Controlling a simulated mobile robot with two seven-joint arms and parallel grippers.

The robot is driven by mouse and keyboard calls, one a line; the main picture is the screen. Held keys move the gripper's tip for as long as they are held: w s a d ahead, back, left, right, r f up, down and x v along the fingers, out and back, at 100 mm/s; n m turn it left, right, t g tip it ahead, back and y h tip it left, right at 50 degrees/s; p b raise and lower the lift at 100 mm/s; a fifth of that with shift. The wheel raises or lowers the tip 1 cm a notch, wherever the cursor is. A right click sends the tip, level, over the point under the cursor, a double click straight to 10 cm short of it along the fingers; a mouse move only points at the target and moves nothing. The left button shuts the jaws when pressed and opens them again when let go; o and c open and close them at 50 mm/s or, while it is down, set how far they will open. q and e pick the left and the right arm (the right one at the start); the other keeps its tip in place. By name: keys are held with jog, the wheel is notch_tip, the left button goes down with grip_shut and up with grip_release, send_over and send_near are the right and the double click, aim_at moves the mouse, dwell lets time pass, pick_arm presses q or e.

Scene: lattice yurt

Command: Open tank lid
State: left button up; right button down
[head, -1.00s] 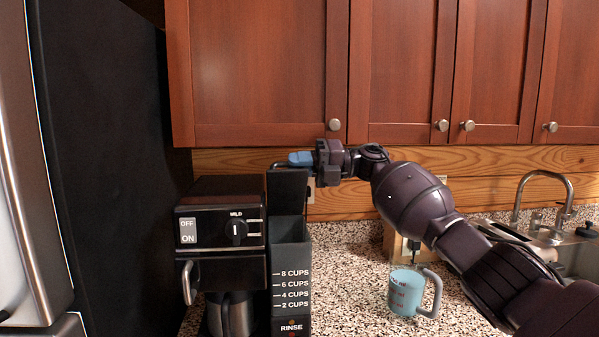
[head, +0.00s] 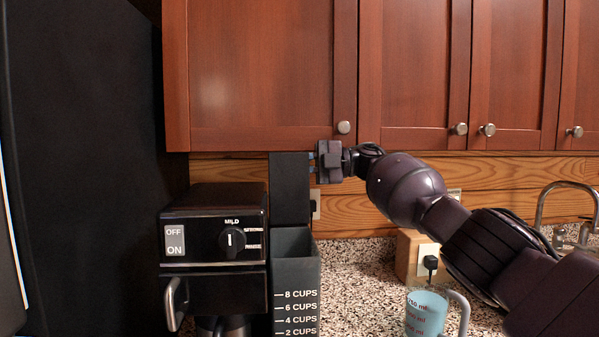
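The coffee maker's water tank (head: 297,275) is a dark, tall box with cup marks on its front. Its lid (head: 290,190) stands up at the back of the tank as a dark upright panel, and the tank's top is open. My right gripper (head: 312,162) is at the lid's upper right edge. I cannot tell whether the fingers are shut or touching the lid. My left gripper is out of view.
The black coffee maker (head: 213,235) adjoins the tank on the left. Wooden cabinets (head: 260,80) hang just above the lid and gripper. A measuring cup (head: 425,312) of blue liquid stands on the speckled counter (head: 360,270), below my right arm.

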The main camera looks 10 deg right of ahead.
jog(key=shift+w+f, duration=0.25)
dwell(0.3)
jog(key=c, duration=1.1)
grip_release()
jog(key=shift+r, duration=0.1)
jog(key=shift+d+b, duration=1.05)
jog(key=shift+d, duration=4.35)
